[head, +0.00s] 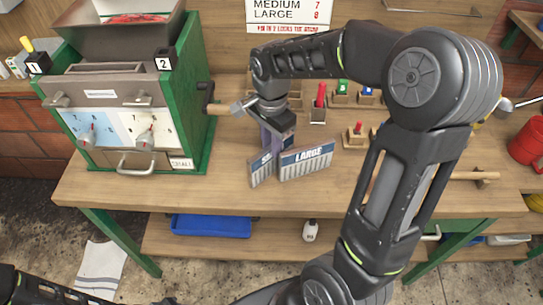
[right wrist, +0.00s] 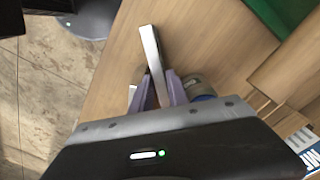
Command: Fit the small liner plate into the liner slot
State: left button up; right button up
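My right gripper (head: 271,138) is over the table, to the right of the green machine. In the right wrist view its purple fingers (right wrist: 157,92) close on a thin plate seen edge-on (right wrist: 152,52). In the head view this plate (head: 261,170) hangs below the gripper, with a blue label starting with "S", so it appears to be the small liner plate. The plate marked LARGE (head: 306,160) stands beside it on the right. I cannot make out the liner slot. My left arm shows at the bottom left; its gripper is out of view.
The green machine (head: 193,110) with levers and a hopper stands at the table's left. Several small wooden blocks with coloured pegs (head: 318,108) stand behind the LARGE plate. A blue tray (head: 210,226) sits on the lower shelf. The table's front strip (head: 240,200) is clear.

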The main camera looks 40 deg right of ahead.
jog(key=shift+f, duration=0.75)
jog(key=shift+c, duration=0.2)
grip_shut()
dwell(1.1)
